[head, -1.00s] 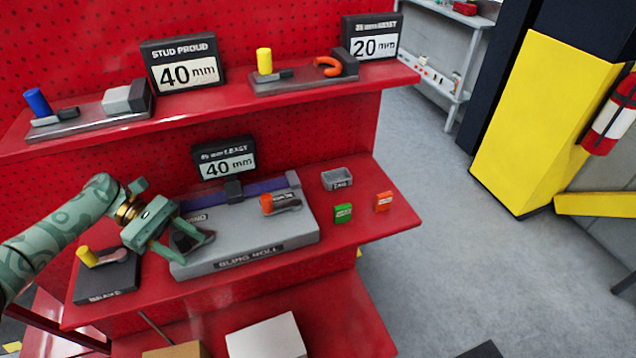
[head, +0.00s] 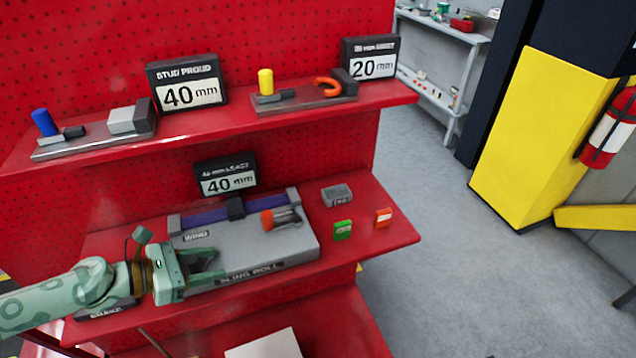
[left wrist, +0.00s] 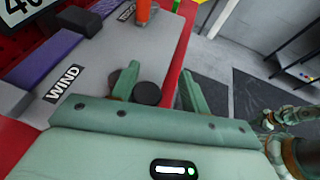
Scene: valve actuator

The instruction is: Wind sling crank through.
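The grey sling roll unit (head: 250,240) sits on the lower red shelf, with a purple strap (head: 205,215) along its back. Its "WIND" label shows in the left wrist view (left wrist: 62,84). My left gripper (head: 218,268) is open at the unit's front left corner, fingers pointing right. In the left wrist view, a dark round knob (left wrist: 147,93), apparently the crank's, lies between the open fingers, closer to the left finger. The rest of the crank is hidden by the gripper. An orange-ended lever (head: 282,216) lies at the unit's right. My right gripper cannot be clearly made out.
A "40 mm" sign (head: 228,175) stands behind the unit. A small grey tray (head: 337,195), a green block (head: 343,230) and an orange block (head: 383,217) are to its right. The upper shelf (head: 215,122) overhangs behind. Another labelled unit is mostly hidden under my left arm.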

